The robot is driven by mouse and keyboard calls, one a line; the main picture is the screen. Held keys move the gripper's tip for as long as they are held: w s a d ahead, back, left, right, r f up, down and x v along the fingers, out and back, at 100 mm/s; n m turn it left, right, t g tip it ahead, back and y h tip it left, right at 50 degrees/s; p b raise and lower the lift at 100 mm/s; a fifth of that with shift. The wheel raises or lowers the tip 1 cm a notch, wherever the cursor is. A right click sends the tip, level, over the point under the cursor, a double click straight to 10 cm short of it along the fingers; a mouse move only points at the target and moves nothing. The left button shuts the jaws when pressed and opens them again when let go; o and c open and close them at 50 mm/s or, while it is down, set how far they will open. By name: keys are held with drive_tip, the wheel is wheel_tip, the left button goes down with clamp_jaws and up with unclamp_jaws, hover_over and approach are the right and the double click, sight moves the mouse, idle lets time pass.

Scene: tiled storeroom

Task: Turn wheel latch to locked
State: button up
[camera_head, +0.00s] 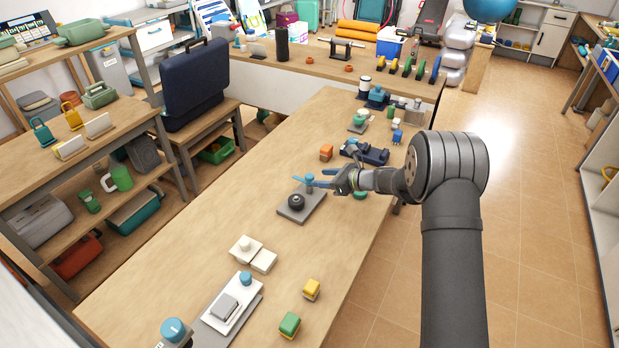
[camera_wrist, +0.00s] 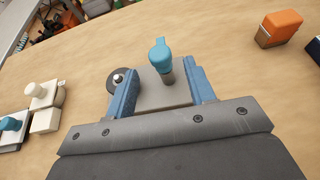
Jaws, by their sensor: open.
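The wheel latch is a flat grey plate (camera_head: 316,208) with a dark round wheel (camera_head: 297,202) and a short upright post with a blue top (camera_head: 309,179). In the wrist view the plate (camera_wrist: 160,95) lies under my gripper, with the blue-topped post (camera_wrist: 160,52) near the middle and the wheel (camera_wrist: 118,80) partly hidden behind the left finger. My gripper (camera_head: 313,178) is open, also in the wrist view (camera_wrist: 162,68). Its blue fingers appear on either side of the post, with gaps to it; I cannot tell whether they touch the plate.
An orange block (camera_head: 326,152) and a dark blue device (camera_head: 368,153) stand beyond the latch. Bare tabletop lies left of the latch.

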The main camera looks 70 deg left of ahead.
sight(310, 175)
drive_tip(key=x, duration=0.6)
drive_tip(key=shift+s, duration=0.1)
drive_tip(key=shift+c, duration=0.4)
drive_tip(key=c, duration=0.9)
drive_tip(key=shift+o, duration=0.2)
drive_tip(key=shift+a+n+h, duration=0.1)
drive_tip(key=shift+n+h, duration=0.2)
drive_tip(key=n+g+h, duration=0.2)
drive_tip(key=shift+n, duration=0.4)
drive_tip(key=shift+n+g+h, duration=1)
drive_tip(key=shift+n+h, duration=0.7)
drive_tip(key=shift+h, duration=0.4)
drive_tip(key=shift+n+h, duration=0.4)
